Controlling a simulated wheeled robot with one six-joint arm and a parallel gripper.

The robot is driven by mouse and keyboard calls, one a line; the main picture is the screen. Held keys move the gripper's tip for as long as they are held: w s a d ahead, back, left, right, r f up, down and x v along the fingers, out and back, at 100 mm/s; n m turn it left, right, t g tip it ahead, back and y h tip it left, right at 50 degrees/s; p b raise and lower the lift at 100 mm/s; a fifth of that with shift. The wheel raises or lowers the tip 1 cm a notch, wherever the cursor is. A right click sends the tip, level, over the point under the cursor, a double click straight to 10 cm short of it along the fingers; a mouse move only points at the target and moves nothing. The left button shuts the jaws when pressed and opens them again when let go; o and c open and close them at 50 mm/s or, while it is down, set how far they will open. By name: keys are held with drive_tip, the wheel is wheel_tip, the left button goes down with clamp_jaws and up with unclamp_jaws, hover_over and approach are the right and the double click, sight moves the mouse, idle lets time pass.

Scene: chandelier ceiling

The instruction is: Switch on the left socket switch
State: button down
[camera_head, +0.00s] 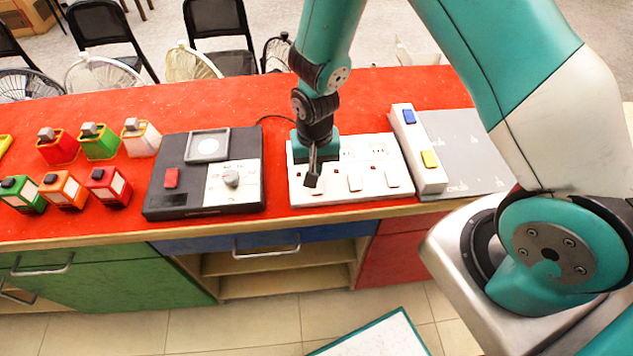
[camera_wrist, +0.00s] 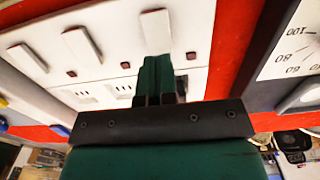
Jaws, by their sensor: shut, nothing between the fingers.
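The white socket panel (camera_head: 333,188) lies on the red counter, with three rocker switches along its near side. In the head view my gripper (camera_head: 313,182) points down over the panel's left end and mostly hides the left switch. The left switch (camera_wrist: 157,31) shows in the wrist view, just beyond the tips of my shut, empty gripper (camera_wrist: 153,62). I cannot tell whether the tips touch it. The middle switch (camera_head: 354,181) and right switch (camera_head: 391,178) are clear of the gripper. They also show in the wrist view, the middle one (camera_wrist: 82,46) nearer the gripper.
A dark device with a dial (camera_head: 231,179) and red button (camera_head: 172,178) stands left of the panel. A white block with blue and yellow buttons (camera_head: 429,159) stands at its right. Several colored switch boxes (camera_head: 63,190) sit at the left. Counter front edge (camera_head: 110,237) is near.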

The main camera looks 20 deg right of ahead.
drive_tip(key=shift+f+b, duration=0.95)
drive_tip(key=shift+f, duration=0.35)
idle(1.0)
wheel_tip(320, 180, up, 7)
drive_tip(key=p, duration=0.5)
drive_tip(key=shift+r+p, duration=0.1)
drive_tip(key=shift+p, duration=0.25)
idle(0.4)
drive_tip(key=shift+a+r, duration=0.1)
drive_tip(key=shift+r, duration=0.1)
drive_tip(key=s+a+r+n+y+b, duration=0.1)
drive_tip(key=s+a+r+n, duration=0.15)
drive_tip(key=r, duration=0.65)
drive_tip(key=s+a+r+n+y, duration=0.15)
drive_tip(key=s+r, duration=0.25)
drive_tip(key=r, duration=0.4)
drive_tip(key=s+r+n+y, duration=0.1)
drive_tip(key=s+r+n, duration=0.5)
drive_tip(key=s+r, duration=0.3)
drive_tip(key=s, duration=0.3)
drive_tip(key=shift+a+r+n+y, duration=0.2)
drive_tip(key=shift+r+n+y, duration=0.1)
drive_tip(key=shift+n+y, duration=0.1)
